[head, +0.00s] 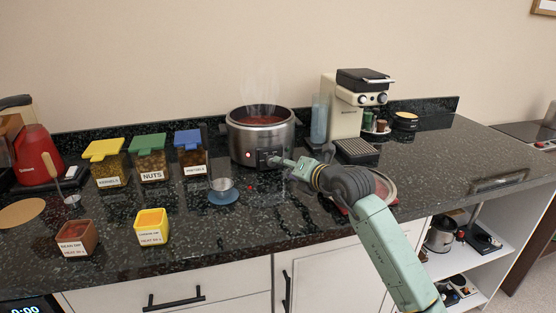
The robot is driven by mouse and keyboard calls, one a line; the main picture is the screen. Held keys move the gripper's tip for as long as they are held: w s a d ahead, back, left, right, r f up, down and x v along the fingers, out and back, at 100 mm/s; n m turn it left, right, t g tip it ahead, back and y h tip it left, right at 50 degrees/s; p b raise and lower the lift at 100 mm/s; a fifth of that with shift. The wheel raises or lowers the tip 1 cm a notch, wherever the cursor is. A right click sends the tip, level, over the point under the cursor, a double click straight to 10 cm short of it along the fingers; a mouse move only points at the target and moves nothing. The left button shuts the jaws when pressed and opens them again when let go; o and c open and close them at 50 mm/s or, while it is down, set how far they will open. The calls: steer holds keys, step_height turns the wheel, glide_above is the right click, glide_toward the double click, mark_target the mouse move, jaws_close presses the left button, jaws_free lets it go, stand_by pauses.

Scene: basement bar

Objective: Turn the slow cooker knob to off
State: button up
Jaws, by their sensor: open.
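The slow cooker (260,131) is a round steel pot with reddish food inside and steam rising, standing on the dark counter near the wall. A red light (249,155) glows on its front, beside a dark control panel (265,153). My gripper (279,161) reaches in from the right, with its tip at or just in front of this panel. The knob is hidden or too small to make out, and I cannot tell whether the gripper touches it. The gripper is open.
Jars with yellow, green and blue lids (149,144) stand left of the cooker. A small cup on a blue saucer (223,197) sits in front. A coffee machine (347,112) and bluish cylinder (319,119) stand right. A round lid (382,189) lies under my arm.

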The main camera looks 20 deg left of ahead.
mark_target(271, 161)
steer(key=p+x, duration=0.2)
steer(key=x, duration=0.5)
steer(key=shift+c, duration=0.5)
jaws_close()
